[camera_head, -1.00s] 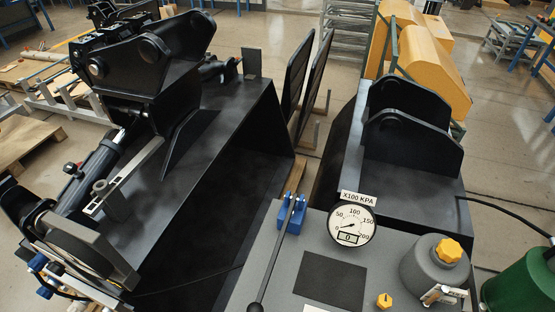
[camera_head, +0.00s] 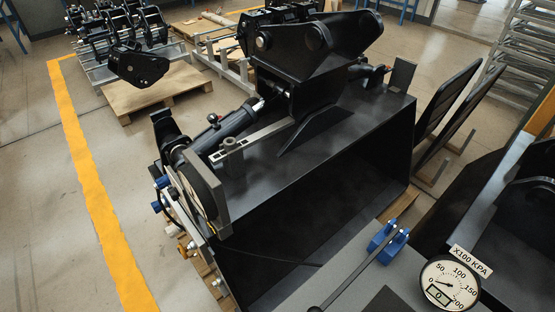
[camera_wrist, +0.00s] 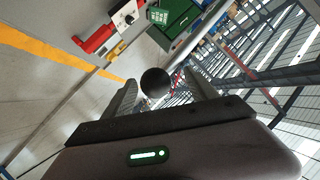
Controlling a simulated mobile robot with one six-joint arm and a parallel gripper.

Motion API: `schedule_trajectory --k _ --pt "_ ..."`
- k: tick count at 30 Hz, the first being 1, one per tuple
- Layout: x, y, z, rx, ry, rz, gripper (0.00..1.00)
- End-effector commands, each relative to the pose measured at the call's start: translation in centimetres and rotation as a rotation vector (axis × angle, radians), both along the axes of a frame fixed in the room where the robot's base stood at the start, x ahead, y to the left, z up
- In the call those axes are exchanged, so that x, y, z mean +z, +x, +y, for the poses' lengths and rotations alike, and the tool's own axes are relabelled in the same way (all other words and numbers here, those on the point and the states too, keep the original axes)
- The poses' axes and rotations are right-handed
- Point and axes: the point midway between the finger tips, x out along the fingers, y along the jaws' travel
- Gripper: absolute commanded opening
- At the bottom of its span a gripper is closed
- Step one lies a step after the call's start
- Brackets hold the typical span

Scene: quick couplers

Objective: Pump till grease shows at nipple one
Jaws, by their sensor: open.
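The pump lever (camera_head: 350,272) is a dark rod rising from a blue bracket (camera_head: 388,242) on a grey bench top, with its black knob at the picture's lower edge. The pressure gauge (camera_head: 449,283) is white and round; its small display seems to read 0. In the wrist view, my gripper (camera_wrist: 158,88) is open, with a black ball (camera_wrist: 155,82) showing between its fingers; I cannot tell whether they touch it. My gripper is not in the head view. A cylinder and linkage (camera_head: 230,122) lie on the black bucket (camera_head: 340,150). I cannot make out nipple one or any grease.
A second black attachment (camera_head: 525,215) stands at the right, partly cut off. Wooden pallets (camera_head: 160,88) and other attachments (camera_head: 120,30) are at the back left. Clear floor with a yellow line (camera_head: 92,195) runs down the left. A metal rack (camera_head: 520,45) stands back right.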

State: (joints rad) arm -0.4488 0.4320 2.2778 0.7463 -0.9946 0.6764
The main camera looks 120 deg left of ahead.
Motion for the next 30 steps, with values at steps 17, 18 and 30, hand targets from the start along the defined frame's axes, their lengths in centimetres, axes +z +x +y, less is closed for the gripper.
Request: schedule_trajectory --k 17,18,30 --pt "2.2 -6.5 -0.5 -0.002 0.001 0.0 0.67" --pt "2.2 -6.6 -0.5 -0.001 0.001 0.001 0.67" --pt "2.3 -6.6 -0.6 -0.001 0.004 0.004 0.67"
